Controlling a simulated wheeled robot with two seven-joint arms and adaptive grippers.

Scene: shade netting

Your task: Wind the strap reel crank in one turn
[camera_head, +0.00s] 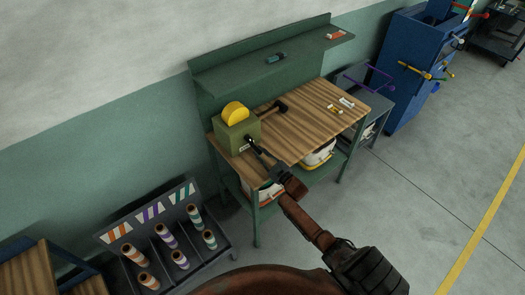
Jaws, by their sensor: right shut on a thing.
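The strap reel (237,135) is an olive-green box with a yellow half-disc (235,114) standing up from its top. My right gripper (256,149) reaches up from the lower right to the box's right-hand face. It is shut on the crank there. The crank is small and dark and mostly hidden by the fingers, so its angle cannot be told. My left gripper is not in view.
A dark hammer-like tool (273,107) lies right of the reel. Small pale fittings (346,102) lie farther right. White containers (319,155) stand under the bench top. A rack of striped spools (165,236) stands lower left. Open floor (420,175) lies to the right.

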